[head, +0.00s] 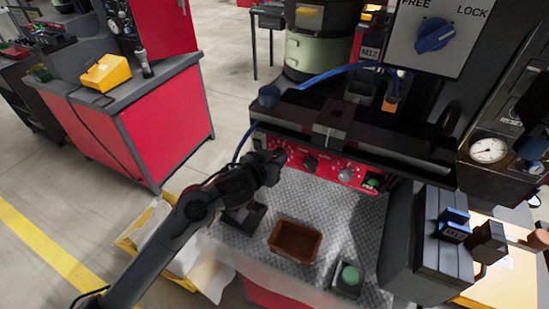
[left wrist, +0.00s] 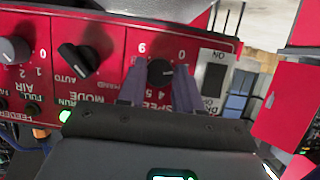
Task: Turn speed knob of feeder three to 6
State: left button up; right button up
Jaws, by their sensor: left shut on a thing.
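The red control panel (head: 325,167) of a feeder runs along the front of the black machine in the head view. My left gripper (head: 277,157) reaches its left end and hides the knob there. In the left wrist view the panel (left wrist: 112,38) appears upside down. The dark speed knob (left wrist: 160,71) sits between the fingers of my left gripper (left wrist: 159,88), which are shut on it. White dial numbers and part of the SPEED label show around the knob. Its pointer setting is too small to read surely. My right gripper is not in view.
The mode switch (left wrist: 79,60) and grey air knob (left wrist: 13,50) are beside the speed knob, with a power switch (left wrist: 212,88) on the other side. A brown bin (head: 295,241) and a green button box (head: 348,280) stand on the metal plate below the panel.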

pick_arm(q)
jog(key=shift+d+m+t+y, duration=0.1)
jog(key=shift+m+t+y, duration=0.4)
jog(key=shift+m, duration=0.4)
jog(key=m+t+y+b, duration=0.1)
jog(key=m+t+b, duration=0.1)
jog(key=m+b, duration=0.3)
jog(key=f+m+t+y+b, duration=0.1)
jog(key=m+b, duration=0.4)
jog(key=b, duration=0.9)
jog(key=m+t+y+b, duration=0.2)
jog(key=m+b, duration=0.3)
jog(key=b, duration=0.5)
jog(key=shift+s+d+f+m+t, duration=0.15)
jog(key=shift+m+t, duration=0.25)
jog(key=shift+t, duration=0.4)
jog(key=shift+m+b, duration=0.5)
jog(key=shift+b, duration=0.05)
jog(key=shift+m+t+h+b, duration=0.3)
jog(key=shift+m+t, duration=0.1)
jog(key=shift+m, duration=0.6)
jog(key=m+h, duration=0.1)
jog(key=m, duration=0.1)
jog(key=m+h, duration=0.1)
jog(key=m, duration=0.2)
jog(key=shift+t, duration=0.4)
jog(key=shift+m, duration=0.4)
